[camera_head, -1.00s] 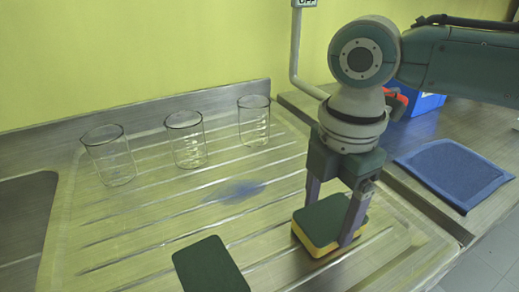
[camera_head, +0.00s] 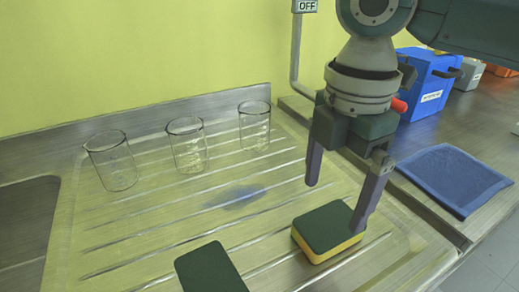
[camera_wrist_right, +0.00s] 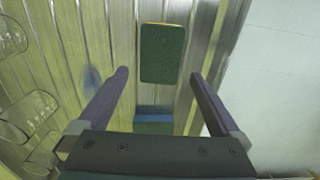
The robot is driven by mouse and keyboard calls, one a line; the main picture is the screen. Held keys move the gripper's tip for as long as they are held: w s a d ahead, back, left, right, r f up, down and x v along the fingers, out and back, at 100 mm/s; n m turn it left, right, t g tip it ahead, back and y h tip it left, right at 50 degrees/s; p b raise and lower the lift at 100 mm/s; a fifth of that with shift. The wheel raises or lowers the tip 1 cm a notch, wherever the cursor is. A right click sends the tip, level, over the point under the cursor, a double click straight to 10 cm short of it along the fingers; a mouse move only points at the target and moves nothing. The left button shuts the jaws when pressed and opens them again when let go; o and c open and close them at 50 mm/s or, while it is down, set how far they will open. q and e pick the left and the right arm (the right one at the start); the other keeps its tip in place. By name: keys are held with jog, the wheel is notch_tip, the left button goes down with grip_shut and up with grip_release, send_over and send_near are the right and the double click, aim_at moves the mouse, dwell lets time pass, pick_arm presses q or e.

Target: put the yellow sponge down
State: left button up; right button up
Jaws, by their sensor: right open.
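The yellow sponge (camera_head: 329,231) with a dark green top lies flat on the ribbed metal drainboard (camera_head: 130,235). My right gripper (camera_head: 336,204) is open and empty, its fingertips above the sponge and apart from it. In the right wrist view, my right gripper (camera_wrist_right: 158,75) has its fingers spread wide, and a green-topped sponge with a thin yellow edge (camera_wrist_right: 162,54) lies beyond the fingertips. My left gripper is not in view.
Another dark green-topped block (camera_head: 210,268) lies at the front. Three glass beakers (camera_head: 111,160), (camera_head: 187,145), (camera_head: 254,126) stand at the back. A blue cloth (camera_head: 453,178) and blue box (camera_head: 426,82) are at right. A blue smear (camera_head: 235,196) marks the drainboard.

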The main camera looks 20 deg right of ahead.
aim_at(326, 224)
notch_tip(326, 224, up, 6)
jog(key=s+a+f+m+y, duration=0.1)
jog(key=s+a+f+m, duration=0.1)
jog(key=a, duration=0.1)
jog(key=s+a+f+m+t+y, duration=0.1)
jog(key=s+a+f+m, duration=0.1)
jog(key=a, duration=0.1)
jog(key=s+a+f+m+t, duration=0.1)
jog(key=s+a+f, duration=0.1)
jog(key=s+a, duration=0.1)
jog(key=shift+s+a+f+m+y+p, duration=0.1)
jog(key=shift+a+f+m+y+p, duration=0.2)
jog(key=shift+a+m+y, duration=0.15)
jog(key=s+m, duration=0.1)
jog(key=s+d+m, duration=0.1)
jog(key=m, duration=0.1)
jog(key=s+f+m+t, duration=0.1)
jog(key=m, duration=0.1)
jog(key=shift+s+d+f, duration=0.1)
jog(key=shift+s+d, duration=0.05)
jog(key=shift+s, duration=0.15)
jog(key=s+d+m+h, duration=0.2)
jog(key=s+d+m, duration=0.3)
jog(key=d+m, duration=0.1)
jog(key=shift+f+t+h, duration=0.3)
jog(key=shift+f+h, duration=0.05)
jog(key=shift+s+d+r, duration=0.1)
